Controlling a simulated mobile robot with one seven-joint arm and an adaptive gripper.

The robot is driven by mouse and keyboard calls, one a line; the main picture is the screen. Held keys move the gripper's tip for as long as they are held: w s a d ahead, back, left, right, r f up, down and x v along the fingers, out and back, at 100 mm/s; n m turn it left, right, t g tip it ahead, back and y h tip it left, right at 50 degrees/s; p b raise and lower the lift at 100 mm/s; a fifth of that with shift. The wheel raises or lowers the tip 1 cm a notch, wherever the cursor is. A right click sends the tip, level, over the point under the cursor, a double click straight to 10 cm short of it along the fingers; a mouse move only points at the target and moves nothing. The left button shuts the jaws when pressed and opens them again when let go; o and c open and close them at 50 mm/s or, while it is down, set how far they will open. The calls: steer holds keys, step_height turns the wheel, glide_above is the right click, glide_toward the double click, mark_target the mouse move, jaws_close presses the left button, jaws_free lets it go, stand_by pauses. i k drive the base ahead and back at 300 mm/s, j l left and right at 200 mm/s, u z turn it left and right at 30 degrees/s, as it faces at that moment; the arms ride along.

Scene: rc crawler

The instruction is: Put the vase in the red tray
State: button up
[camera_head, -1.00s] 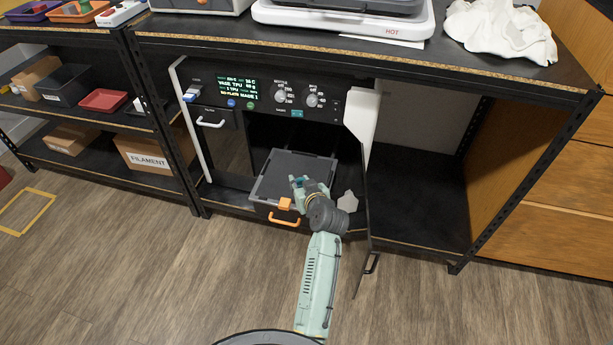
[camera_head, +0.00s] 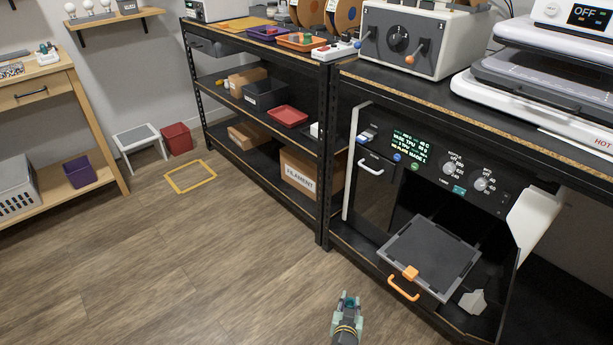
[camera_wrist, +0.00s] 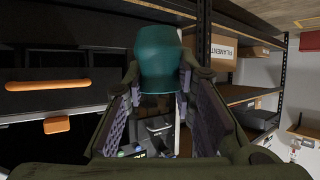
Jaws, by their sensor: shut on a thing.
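The vase (camera_wrist: 158,60) is a small dark teal vessel. In the wrist view it is held between the two fingers of my gripper (camera_wrist: 159,84), which is shut on it. In the head view my gripper (camera_head: 346,303) is at the bottom centre, over the floor in front of the printer. The vase cannot be clearly told from the gripper there. The red tray (camera_head: 288,116) lies flat on the middle shelf of the black rack, up and left of my gripper and well apart from it.
The printer's grey drawer (camera_head: 430,255) with an orange handle (camera_head: 403,289) sticks out, right of my gripper. A dark bin (camera_head: 267,95) stands left of the red tray. A filament box (camera_head: 298,173) is below.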

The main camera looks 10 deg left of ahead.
mark_target(292, 121)
steer(key=i+j, duration=0.3)
steer(key=j, duration=0.15)
steer(key=i+j, duration=0.25)
steer(key=j, duration=0.2)
steer(key=i+j, duration=0.3)
steer(key=j, duration=0.15)
steer(key=i+j, duration=0.3)
steer(key=j, duration=0.15)
steer(key=i+j, duration=0.25)
steer(key=j, duration=0.2)
steer(key=i+j, duration=0.3)
steer(key=j, duration=0.2)
